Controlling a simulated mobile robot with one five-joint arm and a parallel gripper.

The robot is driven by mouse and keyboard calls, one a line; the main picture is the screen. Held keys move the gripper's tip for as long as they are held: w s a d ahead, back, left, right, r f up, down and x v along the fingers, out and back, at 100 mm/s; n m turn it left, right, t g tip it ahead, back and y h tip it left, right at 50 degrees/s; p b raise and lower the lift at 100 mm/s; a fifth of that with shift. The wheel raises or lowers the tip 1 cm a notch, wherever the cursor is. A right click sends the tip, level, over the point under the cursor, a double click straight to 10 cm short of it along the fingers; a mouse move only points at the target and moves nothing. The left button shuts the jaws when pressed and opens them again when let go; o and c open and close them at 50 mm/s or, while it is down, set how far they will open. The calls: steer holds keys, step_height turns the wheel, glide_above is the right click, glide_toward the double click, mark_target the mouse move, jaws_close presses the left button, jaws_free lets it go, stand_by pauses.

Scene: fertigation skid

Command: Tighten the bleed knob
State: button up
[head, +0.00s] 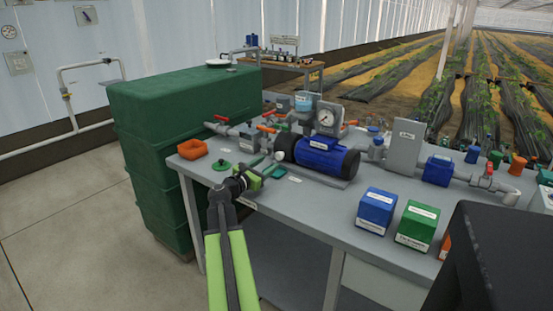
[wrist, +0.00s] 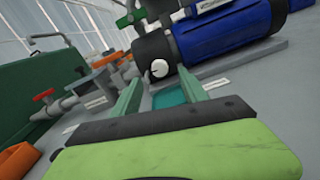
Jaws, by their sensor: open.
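The pump has a blue motor body (head: 318,155) and a black front end (head: 286,143), and stands on a grey plate on the bench. In the wrist view a small round white knob (wrist: 159,68), likely the bleed knob, sits on the pump's black end (wrist: 152,50). My gripper (head: 264,168) is in front of the pump's black end, low over the bench. In the wrist view its two green fingers (wrist: 158,90) are apart, with the knob seen beyond and between their tips. Nothing is held. I cannot tell the exact gap to the knob.
A teal piece (wrist: 171,98) shows between and beyond the fingers. An orange tray (head: 193,149) and a green disc (head: 221,166) lie left on the bench. Red-handled valve pipework (head: 235,130) runs behind. Blue (head: 375,211) and green (head: 417,225) boxes stand front right.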

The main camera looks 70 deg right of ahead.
mark_target(278, 156)
steer(key=x, duration=0.6)
steer(key=shift+d, duration=0.15)
